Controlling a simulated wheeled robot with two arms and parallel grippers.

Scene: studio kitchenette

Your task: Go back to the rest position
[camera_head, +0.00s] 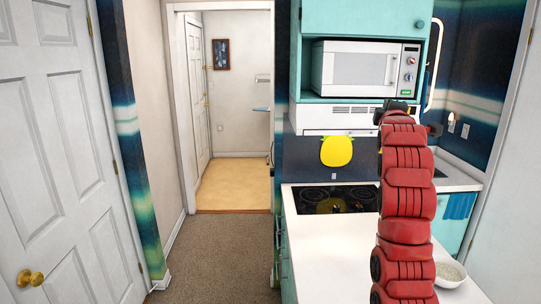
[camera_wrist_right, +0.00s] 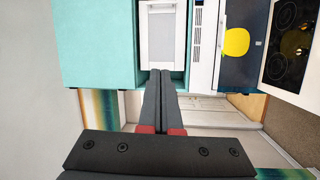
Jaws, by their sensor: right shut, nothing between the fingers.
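My right arm, red and segmented, rises in front of the counter on the right of the head view. Its dark gripper (camera_head: 398,106) is at the top, raised in front of the range hood and just below the microwave. In the right wrist view the two dark fingers of this gripper (camera_wrist_right: 161,74) lie together, shut and empty. They point towards the microwave (camera_wrist_right: 162,35), which appears turned on its side. My left arm and left gripper are not in view.
The microwave (camera_head: 365,68) sits in a teal cabinet (camera_head: 365,18) above the hood (camera_head: 340,118). A black cooktop (camera_head: 335,199), a white counter (camera_head: 340,240) and a bowl (camera_head: 449,274) are below. Carpeted floor (camera_head: 225,245) is clear between the white door (camera_head: 60,150) and counter.

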